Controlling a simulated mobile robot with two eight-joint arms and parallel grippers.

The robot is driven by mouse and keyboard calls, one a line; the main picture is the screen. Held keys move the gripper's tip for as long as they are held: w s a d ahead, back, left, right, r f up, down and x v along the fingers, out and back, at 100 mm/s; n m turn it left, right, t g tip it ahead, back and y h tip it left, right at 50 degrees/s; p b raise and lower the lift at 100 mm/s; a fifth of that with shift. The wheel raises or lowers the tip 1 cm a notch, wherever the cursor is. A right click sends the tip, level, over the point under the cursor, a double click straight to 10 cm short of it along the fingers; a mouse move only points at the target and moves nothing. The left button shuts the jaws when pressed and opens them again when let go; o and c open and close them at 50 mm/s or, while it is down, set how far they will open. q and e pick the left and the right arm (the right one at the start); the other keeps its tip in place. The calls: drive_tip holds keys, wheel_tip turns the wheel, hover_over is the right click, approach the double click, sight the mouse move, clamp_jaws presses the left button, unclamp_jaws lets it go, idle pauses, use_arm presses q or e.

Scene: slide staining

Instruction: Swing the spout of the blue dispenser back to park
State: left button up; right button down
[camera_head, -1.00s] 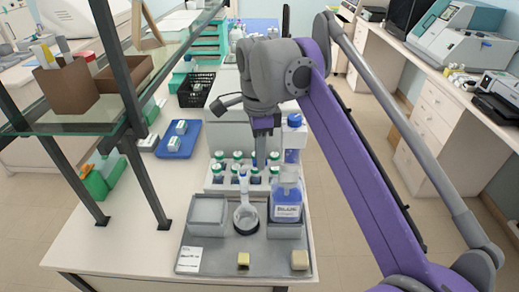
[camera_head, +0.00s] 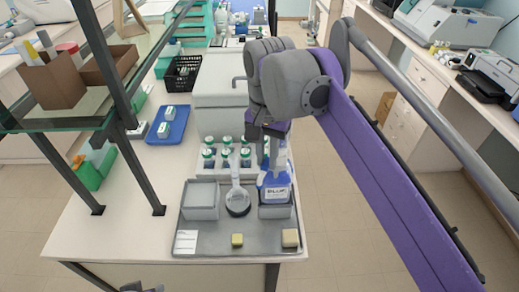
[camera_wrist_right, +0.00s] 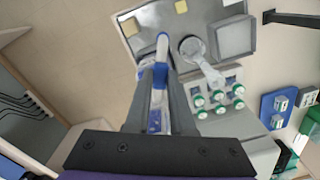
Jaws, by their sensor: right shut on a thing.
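The blue dispenser (camera_head: 274,188) is a bottle labelled BLUE at the right rear of the grey tray. Its label looks slightly tilted. My right gripper (camera_head: 272,142) is at the dispenser's top, coming from behind it; the arm hides much of the top in the head view. In the right wrist view, my right gripper's two fingers (camera_wrist_right: 162,92) close around a blue part at the base of the white spout (camera_wrist_right: 162,46). The spout extends beyond the fingers over the tray.
The grey tray (camera_head: 208,244) holds a square dish (camera_head: 200,199), a round white-handled dish (camera_head: 238,203) and two sponges (camera_head: 290,238). A rack of capped vials (camera_head: 226,154) stands just behind. A shelf frame (camera_head: 152,200) stands to the left; the floor lies right.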

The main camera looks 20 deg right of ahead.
use_arm(q)
drive_tip(key=shift+w+r+p, duration=0.25)
drive_tip(key=shift+r+p, duration=0.15)
drive_tip(key=shift+r, duration=0.25)
use_arm(e)
drive_tip(key=shift+s+d+n, duration=0.4)
drive_tip(key=shift+d+n, duration=0.35)
drive_tip(key=shift+n, duration=0.5)
drive_tip(key=shift+s+d+n, duration=0.35)
drive_tip(key=shift+d+n, duration=0.35)
drive_tip(key=shift+n, duration=0.55)
drive_tip(key=c, duration=0.8)
unclamp_jaws()
drive_tip(key=shift+o, duration=0.2)
drive_tip(key=shift+r, duration=0.1)
use_arm(q)
drive_tip(key=shift+w+r+p, duration=0.25)
drive_tip(key=shift+r+p, duration=0.05)
drive_tip(key=shift+r, duration=0.15)
drive_tip(key=shift+w+r+p, duration=0.2)
drive_tip(key=shift+r+p, duration=0.05)
drive_tip(key=shift+r, duration=0.2)
use_arm(e)
wheel_tip(320, 180, up, 11)
use_arm(q)
drive_tip(key=shift+s, duration=0.1)
use_arm(e)
drive_tip(key=shift+f, duration=0.2)
